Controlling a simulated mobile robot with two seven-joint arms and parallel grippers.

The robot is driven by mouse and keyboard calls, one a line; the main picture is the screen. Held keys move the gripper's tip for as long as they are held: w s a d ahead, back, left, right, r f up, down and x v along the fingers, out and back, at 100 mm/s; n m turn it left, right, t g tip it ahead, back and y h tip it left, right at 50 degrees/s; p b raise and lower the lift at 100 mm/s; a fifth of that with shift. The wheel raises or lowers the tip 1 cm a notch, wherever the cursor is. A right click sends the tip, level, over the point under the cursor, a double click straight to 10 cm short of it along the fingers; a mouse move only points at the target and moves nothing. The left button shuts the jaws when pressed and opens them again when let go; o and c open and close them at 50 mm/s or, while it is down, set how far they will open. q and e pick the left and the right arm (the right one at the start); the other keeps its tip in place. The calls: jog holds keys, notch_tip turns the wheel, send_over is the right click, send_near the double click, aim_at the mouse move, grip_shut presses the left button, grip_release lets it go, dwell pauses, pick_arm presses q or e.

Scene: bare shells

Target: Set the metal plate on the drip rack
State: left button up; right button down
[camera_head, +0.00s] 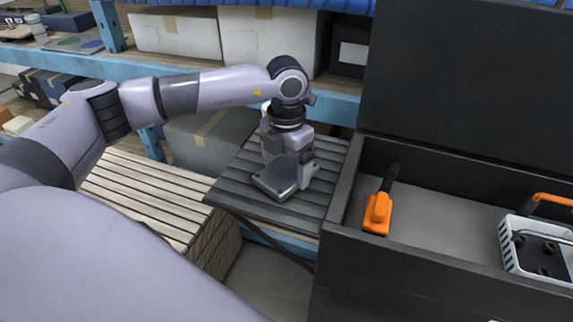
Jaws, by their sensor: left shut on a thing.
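My left gripper (287,173) reaches down from above over a dark slatted top (318,207) and is shut on a small grey metal piece (272,188), which I take to be the metal plate. The piece is low, at or just above the slats; I cannot tell whether it touches them. The gripper hides part of it. The dark slatted top looks most like the drip rack, though I cannot be sure. My right gripper is not in view.
A dark open chest (341,238) stands right of the slatted top, holding an orange-handled tool (377,214) and a white perforated basket (507,235). A pale slatted wooden crate (135,190) is at left. Blue shelving (340,104) with boxes (265,38) stands behind.

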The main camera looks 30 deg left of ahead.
aim_at(286, 171)
pick_arm(q)
jog(key=shift+f, duration=0.15)
jog(key=shift+f, duration=0.2)
jog(key=o, duration=1.1)
jog(key=shift+r, duration=0.15)
jog(key=shift+r, duration=0.25)
notch_tip(286, 171, up, 12)
jog(key=b, duration=0.1)
jog(key=shift+f, duration=0.2)
